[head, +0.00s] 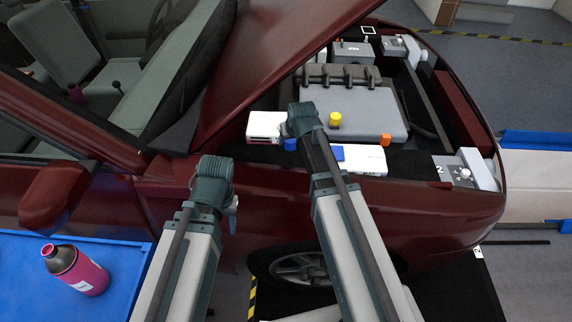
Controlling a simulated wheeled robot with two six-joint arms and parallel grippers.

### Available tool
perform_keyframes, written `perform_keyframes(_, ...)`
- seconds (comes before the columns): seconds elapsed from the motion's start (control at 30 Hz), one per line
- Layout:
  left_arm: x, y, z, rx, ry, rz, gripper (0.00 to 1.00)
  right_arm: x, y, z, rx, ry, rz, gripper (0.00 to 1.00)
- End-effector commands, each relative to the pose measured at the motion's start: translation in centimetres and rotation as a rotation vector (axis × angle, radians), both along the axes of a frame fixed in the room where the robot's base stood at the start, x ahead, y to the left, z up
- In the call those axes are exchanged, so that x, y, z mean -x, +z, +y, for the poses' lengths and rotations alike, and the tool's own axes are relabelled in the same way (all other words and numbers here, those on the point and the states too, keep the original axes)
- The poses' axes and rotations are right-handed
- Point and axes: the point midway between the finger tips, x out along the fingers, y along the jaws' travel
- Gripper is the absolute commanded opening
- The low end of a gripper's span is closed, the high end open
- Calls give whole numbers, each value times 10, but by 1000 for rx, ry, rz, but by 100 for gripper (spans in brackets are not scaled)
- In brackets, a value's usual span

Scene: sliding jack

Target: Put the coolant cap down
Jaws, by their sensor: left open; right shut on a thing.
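My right gripper (287,130) reaches over the front of the open engine bay. Its wrist hides most of its fingers. It is shut on a small blue cap (290,144), which I take to be the coolant cap; only part of it shows, just below the wrist and in front of a white box (263,125). I cannot tell whether the cap touches anything below it. My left gripper (233,208) is open and empty beside the car's dark red fender, with its fingers mostly hidden by its wrist.
A yellow cap (335,119) sits on the grey engine cover (362,103). A white box with a blue patch (360,160) lies along the bay's near edge. The raised hood (262,65) slopes above at left.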

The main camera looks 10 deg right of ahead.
Motion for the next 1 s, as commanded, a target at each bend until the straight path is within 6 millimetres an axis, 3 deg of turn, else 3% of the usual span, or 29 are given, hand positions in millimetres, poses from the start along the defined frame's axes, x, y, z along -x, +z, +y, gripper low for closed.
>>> perform_keyframes(0.43,0,-58,0,0,0,0,50,-1,-58,1,0,1,0,0)
perform_keyframes(0.77,0,-67,0,0,0,0,50,-1,-67,1,0,1,0,0)
perform_keyframes(1.0,0,-96,0,0,-1,0,50,-1,-96,1,0,1,0,0)
